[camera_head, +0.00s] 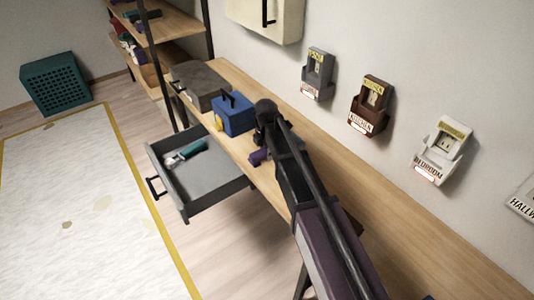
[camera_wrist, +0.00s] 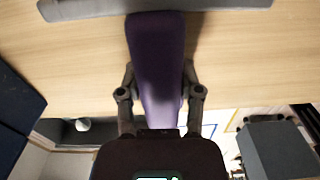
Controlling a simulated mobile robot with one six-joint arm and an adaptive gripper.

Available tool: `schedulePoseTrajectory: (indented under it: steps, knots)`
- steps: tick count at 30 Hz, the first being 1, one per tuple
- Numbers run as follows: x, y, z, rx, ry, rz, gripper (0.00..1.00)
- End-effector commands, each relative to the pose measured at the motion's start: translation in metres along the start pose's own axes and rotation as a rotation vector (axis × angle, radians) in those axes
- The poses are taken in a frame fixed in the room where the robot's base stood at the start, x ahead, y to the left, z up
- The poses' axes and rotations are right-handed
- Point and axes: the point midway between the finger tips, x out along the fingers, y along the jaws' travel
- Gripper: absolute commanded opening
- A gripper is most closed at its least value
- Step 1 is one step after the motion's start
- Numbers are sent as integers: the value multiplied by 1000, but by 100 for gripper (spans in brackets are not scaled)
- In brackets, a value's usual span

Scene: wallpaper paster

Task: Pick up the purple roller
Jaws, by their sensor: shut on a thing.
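The purple roller's handle (camera_wrist: 157,50) runs up the middle of the wrist view, between the two fingers of my gripper (camera_wrist: 160,95). The fingers are closed around the handle from both sides. A long grey bar (camera_wrist: 100,9) lies across the top of that view at the handle's far end; I cannot tell whether it is part of the roller. In the head view a small purple part of the roller (camera_head: 259,157) shows beside my arm's end, over the wooden worktop (camera_head: 236,78). My arm hides most of the rest there.
A blue box (camera_head: 233,116) and a grey case (camera_head: 202,84) stand on the worktop close by. An open grey drawer (camera_head: 222,183) holding a teal-handled tool (camera_head: 187,152) juts out below. Labelled holders, including a brown one (camera_head: 368,116), hang on the wall.

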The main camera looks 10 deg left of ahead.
Motion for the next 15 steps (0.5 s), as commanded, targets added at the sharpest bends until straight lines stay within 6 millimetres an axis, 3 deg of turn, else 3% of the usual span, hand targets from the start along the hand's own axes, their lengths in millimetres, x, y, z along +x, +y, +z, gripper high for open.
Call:
schedulePoseTrajectory:
  steps: [15]
  knots:
    - [-22,0,0,0,0,0,0]
